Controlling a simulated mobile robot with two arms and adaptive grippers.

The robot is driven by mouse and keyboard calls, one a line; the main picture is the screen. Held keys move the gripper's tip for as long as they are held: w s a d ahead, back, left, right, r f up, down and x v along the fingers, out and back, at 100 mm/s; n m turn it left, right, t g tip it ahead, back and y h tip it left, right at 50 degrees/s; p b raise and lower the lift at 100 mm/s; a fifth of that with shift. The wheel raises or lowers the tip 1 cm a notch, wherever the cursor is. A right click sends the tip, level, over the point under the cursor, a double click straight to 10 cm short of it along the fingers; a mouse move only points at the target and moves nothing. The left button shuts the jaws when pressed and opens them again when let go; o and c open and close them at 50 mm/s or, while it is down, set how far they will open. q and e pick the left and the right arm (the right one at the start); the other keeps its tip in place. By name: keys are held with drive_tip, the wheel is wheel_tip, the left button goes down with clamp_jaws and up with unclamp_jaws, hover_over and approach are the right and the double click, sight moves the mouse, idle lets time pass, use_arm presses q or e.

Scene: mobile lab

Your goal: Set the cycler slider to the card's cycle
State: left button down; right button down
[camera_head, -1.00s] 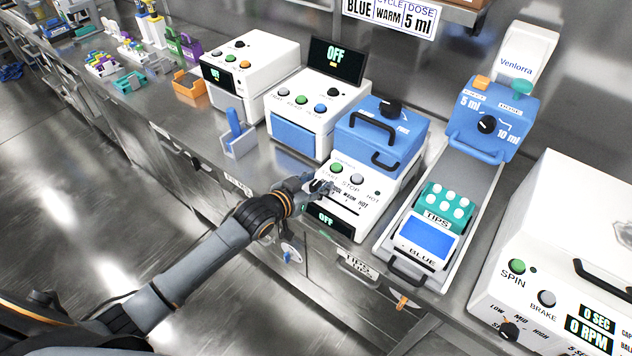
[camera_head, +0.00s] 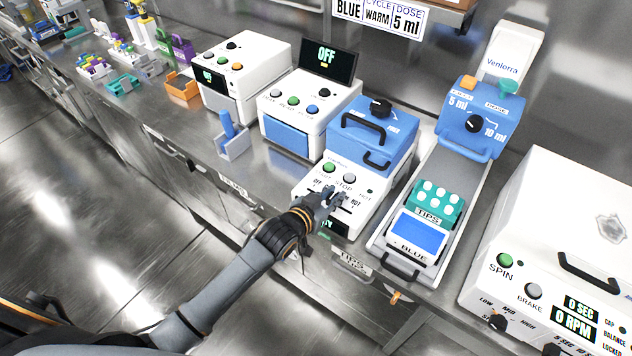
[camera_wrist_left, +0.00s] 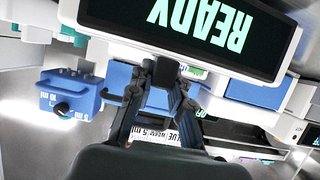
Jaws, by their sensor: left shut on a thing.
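The cycler (camera_head: 352,190) is a white machine with a shut blue lid, green and grey buttons and a slider scale below them. My left gripper (camera_head: 333,196) is shut at the slider, covering the knob and the middle labels; OFF shows to its left and HOT to its right. Which middle mark the knob is at cannot be told. The display (camera_wrist_left: 185,32) reads READY, upside down in the left wrist view, where the gripper fingers (camera_wrist_left: 160,95) also show. The card (camera_head: 380,14) on the wall reads BLUE, cycle WARM, dose 5 ml. My right gripper is out of view.
A blue-headed dispenser (camera_head: 472,128) and a teal tips box (camera_head: 434,203) stand right of the cycler. A white spin machine (camera_head: 560,250) is at the far right. A white machine with an OFF screen (camera_head: 328,58) and a blue-handled holder (camera_head: 232,145) are at the left.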

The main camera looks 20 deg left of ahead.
use_arm(q)
drive_tip(key=shift+s+d, duration=0.15)
drive_tip(key=shift+d, duration=0.35)
drive_tip(key=c, duration=1.2)
unclamp_jaws()
drive_tip(key=v, duration=1.2)
